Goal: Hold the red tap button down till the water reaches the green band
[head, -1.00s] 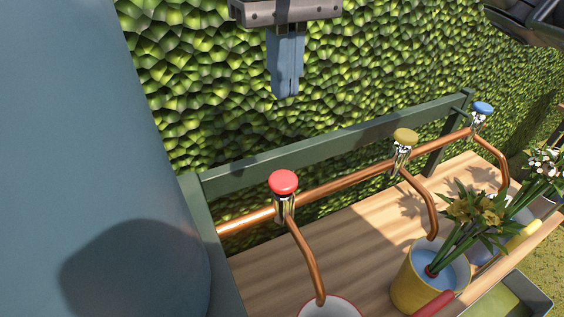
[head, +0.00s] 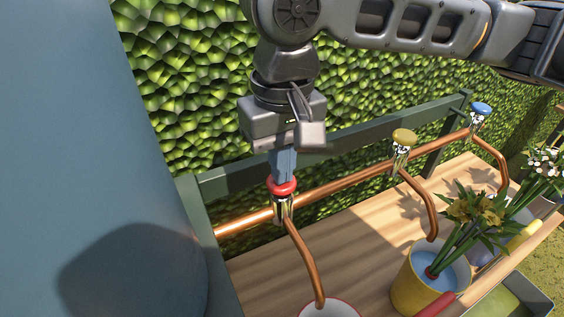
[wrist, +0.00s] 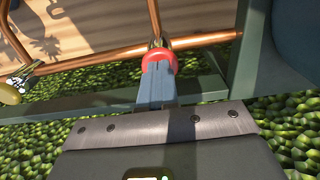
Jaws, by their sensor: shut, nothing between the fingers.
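The red tap button (head: 283,190) sits on its tap at the left end of the copper pipe. It also shows in the wrist view (wrist: 159,60). My gripper (head: 283,177) is shut and points down, with its blue-grey fingertips at the top of the red button, seemingly touching it. In the wrist view the closed fingers (wrist: 157,85) end at the button. A copper spout (head: 308,262) runs from this tap down to a pot (head: 331,308), of which only the rim shows at the bottom edge. The water level and any green band in it are out of view.
A yellow button (head: 404,136) and a blue button (head: 481,109) stand further right on the pipe. A yellow pot (head: 407,285) holds water and flowers (head: 470,215). A green rail (head: 350,138) runs behind the taps, before a hedge. A large blue surface fills the left.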

